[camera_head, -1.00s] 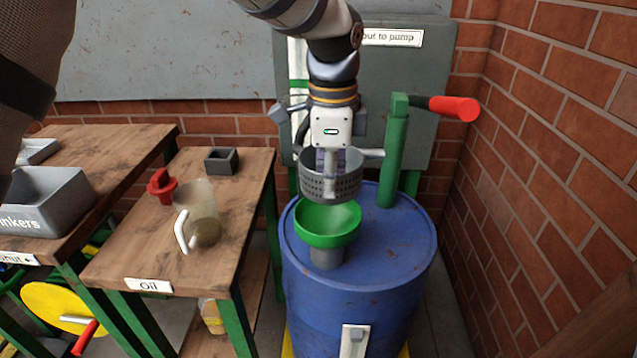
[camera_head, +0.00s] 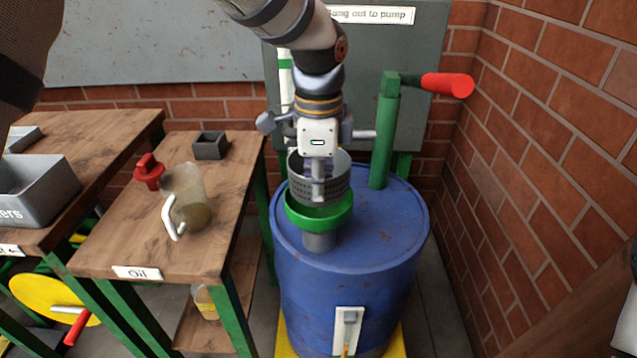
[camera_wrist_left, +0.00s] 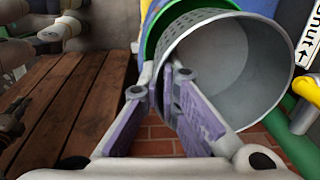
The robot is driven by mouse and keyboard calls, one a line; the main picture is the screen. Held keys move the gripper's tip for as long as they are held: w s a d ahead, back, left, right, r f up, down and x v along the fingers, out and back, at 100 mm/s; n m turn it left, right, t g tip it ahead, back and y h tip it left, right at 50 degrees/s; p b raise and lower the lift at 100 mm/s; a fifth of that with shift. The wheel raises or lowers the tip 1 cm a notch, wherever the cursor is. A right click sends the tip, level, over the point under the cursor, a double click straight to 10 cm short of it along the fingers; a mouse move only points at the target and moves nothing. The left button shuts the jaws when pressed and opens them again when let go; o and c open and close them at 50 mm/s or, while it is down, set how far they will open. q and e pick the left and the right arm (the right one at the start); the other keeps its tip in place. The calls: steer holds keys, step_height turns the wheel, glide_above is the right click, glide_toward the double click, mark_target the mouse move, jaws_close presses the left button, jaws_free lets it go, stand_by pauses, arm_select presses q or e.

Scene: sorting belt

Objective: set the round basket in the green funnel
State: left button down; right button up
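The round basket (camera_head: 337,183) is a grey perforated cup with an open top. Its lower part is within the rim of the green funnel (camera_head: 319,219), which stands on the blue barrel's lid. I cannot tell whether the basket rests on the funnel or hangs just above its inside. My left gripper (camera_head: 318,190) is shut on the basket's wall, one finger inside and one outside. The left wrist view shows the fingers (camera_wrist_left: 172,88) pinching the wall of the basket (camera_wrist_left: 235,65), with the funnel's green rim (camera_wrist_left: 153,38) behind it. My right gripper is not in view.
The blue barrel (camera_head: 375,245) carries a green post (camera_head: 384,135) with a red handle (camera_head: 447,85) right of the basket. A wooden table (camera_head: 205,245) at left holds a jug (camera_head: 187,198), a red part (camera_head: 148,171) and a small grey box (camera_head: 210,146). A brick wall closes the right side.

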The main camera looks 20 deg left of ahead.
mark_target(319, 205)
arm_select(q)
steer(key=shift+r, duration=0.1)
steer(key=shift+f, duration=0.2)
steer(key=shift+f, duration=0.95)
steer(key=shift+f, duration=0.65)
steer(key=shift+f, duration=0.4)
steer(key=c, duration=1.7)
jaws_free()
